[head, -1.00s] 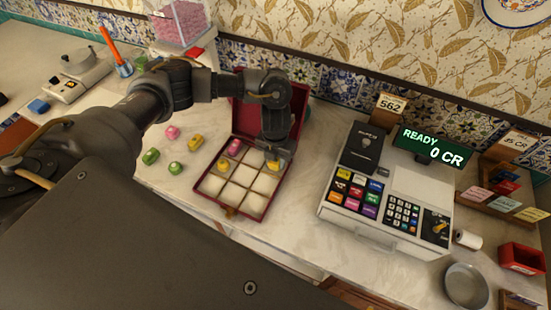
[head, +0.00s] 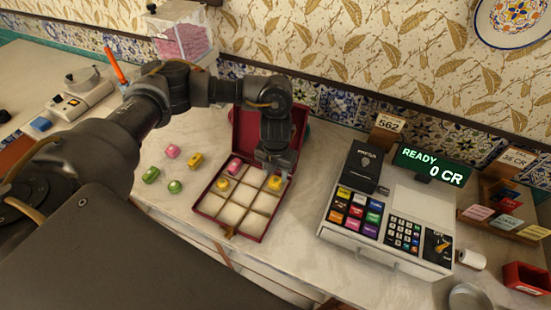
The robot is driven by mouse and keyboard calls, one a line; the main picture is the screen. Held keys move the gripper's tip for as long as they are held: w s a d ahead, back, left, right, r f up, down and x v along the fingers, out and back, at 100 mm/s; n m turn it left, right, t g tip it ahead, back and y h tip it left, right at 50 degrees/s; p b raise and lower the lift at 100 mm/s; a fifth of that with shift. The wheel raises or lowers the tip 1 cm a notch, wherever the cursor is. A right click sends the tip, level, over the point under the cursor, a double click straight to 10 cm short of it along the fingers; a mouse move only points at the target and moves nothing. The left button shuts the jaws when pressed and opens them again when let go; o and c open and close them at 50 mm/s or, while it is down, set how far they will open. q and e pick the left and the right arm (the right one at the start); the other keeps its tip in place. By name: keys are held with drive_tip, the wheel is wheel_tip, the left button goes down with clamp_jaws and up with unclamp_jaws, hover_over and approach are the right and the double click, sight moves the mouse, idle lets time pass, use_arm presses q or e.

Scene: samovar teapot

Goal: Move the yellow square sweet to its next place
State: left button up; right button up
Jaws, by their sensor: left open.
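A yellow, squarish sweet (head: 274,183) lies in the back right compartment of the red sweet box (head: 230,232). My left gripper (head: 275,174) points down right at this sweet. It is open, with its fingertips close around or just above the sweet; I cannot tell whether they touch it. Another yellow sweet (head: 222,184), rounder in look, sits in the middle row's left compartment. A pink sweet (head: 234,165) sits in the back left compartment. The other compartments look empty. My right gripper is not in view.
Left of the box lie a pink sweet (head: 172,151), a yellow oblong sweet (head: 195,160) and two green sweets (head: 150,174). The raised box lid (head: 247,125) stands behind my gripper. A cash register (head: 385,215) stands to the right. Clear counter lies between it and the box.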

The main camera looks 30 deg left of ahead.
sight(275, 180)
use_arm(q)
wheel_tip(275, 180, up, 8)
drive_tip(key=shift+b, duration=0.45)
idle(0.3)
